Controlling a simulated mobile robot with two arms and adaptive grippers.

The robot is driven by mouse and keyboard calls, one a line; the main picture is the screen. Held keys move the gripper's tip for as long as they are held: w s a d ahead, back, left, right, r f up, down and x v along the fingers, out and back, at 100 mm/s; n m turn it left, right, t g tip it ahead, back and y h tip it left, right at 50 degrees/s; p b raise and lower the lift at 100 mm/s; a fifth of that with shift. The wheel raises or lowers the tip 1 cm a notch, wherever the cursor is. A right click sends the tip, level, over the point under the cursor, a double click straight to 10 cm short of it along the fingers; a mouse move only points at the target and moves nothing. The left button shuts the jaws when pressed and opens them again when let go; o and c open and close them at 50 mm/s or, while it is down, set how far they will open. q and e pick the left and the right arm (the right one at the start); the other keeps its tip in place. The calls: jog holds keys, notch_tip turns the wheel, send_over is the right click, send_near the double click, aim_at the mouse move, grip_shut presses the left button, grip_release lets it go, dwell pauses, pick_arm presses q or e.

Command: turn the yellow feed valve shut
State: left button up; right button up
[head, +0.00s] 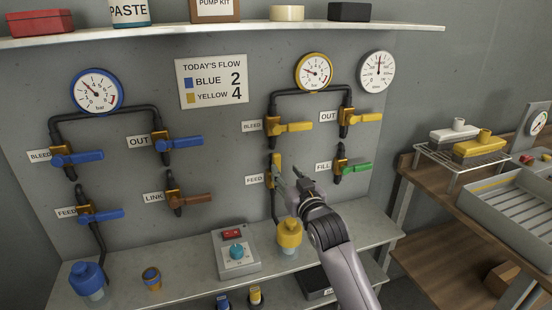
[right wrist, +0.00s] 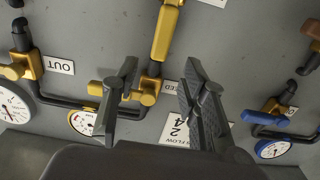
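The yellow feed valve (head: 276,163) is on the wall panel beside the FEED label, with its yellow handle upright, in line with the pipe. In the right wrist view, which is upside down, the yellow handle (right wrist: 166,34) shows at the top centre. My right gripper (head: 287,180) is just right of and in front of the valve in the head view. Its two dark fingers (right wrist: 160,75) are spread apart in the right wrist view, with nothing held between them. Contact with the handle cannot be made out. My left gripper is not in view.
The yellow BLEED valve (head: 291,127) is above, its handle sideways. The green FILL valve (head: 354,168) is to the right. A yellow bottle-like fitting (head: 289,235) and a grey box with a teal knob (head: 236,252) stand on the shelf below.

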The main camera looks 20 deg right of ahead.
aim_at(277, 161)
jog(key=w, duration=0.9)
jog(key=shift+w+a, duration=0.1)
jog(key=shift+a, duration=0.1)
grip_shut()
dwell(0.6)
